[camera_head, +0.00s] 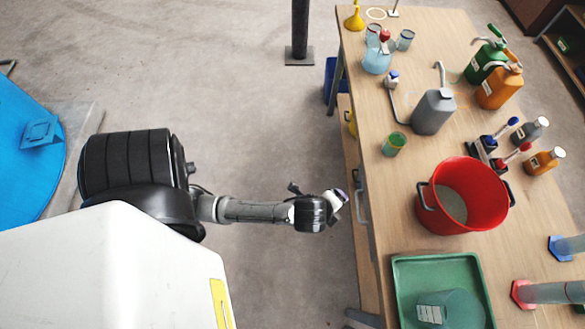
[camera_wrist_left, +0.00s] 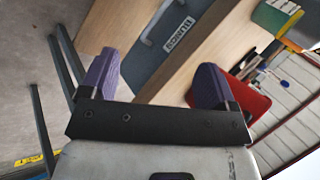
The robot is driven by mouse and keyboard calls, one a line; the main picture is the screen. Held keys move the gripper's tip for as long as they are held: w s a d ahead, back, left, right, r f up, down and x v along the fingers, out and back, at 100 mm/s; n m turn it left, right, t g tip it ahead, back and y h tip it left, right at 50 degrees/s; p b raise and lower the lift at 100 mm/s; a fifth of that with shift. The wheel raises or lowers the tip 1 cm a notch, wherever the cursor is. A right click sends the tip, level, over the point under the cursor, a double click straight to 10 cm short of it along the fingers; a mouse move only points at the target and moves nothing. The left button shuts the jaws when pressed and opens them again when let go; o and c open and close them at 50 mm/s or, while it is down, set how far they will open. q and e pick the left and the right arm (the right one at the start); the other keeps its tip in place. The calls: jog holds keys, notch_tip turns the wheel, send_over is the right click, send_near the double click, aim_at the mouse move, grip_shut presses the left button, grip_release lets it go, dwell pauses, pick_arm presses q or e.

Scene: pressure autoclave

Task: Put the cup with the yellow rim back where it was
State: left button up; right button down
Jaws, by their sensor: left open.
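A small cup (camera_head: 394,143) with a green body and a yellowish-green rim stands upright on the table (camera_head: 400,215), left of the grey canister. Two more small cups, one on the left (camera_head: 373,33) and one on the right (camera_head: 406,39), stand at the far end near a pale ring (camera_head: 376,14) on the tabletop; their rims do not look yellow. My left gripper (camera_head: 343,197) is beside the table's left edge, below and left of the green cup, apart from it. In the left wrist view its purple fingers (camera_wrist_left: 155,83) are open and empty. My right gripper is not seen.
A red bucket (camera_head: 490,200), a grey canister (camera_head: 433,111) and a green tray (camera_head: 402,285) stand on the table. A blue jug (camera_head: 376,62) and yellow funnel (camera_head: 355,20) are at the far end. A labelled drawer front (camera_wrist_left: 180,35) faces the left gripper.

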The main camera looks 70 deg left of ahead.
pick_arm(q)
jog(key=s+d+r+n+g+h, duration=0.1)
jog(key=s+n, duration=0.4)
jog(key=s, duration=0.1)
jog(key=s+d+r+n+g+h, duration=0.2)
jog(key=s+n, duration=0.4)
jog(key=shift+s+n, duration=0.3)
jog(key=shift+s, duration=0.05)
jog(key=shift+r, duration=0.15)
notch_tip(320, 180, up, 23)
jog(key=p, duration=2.3)
jog(key=shift+r, duration=0.1)
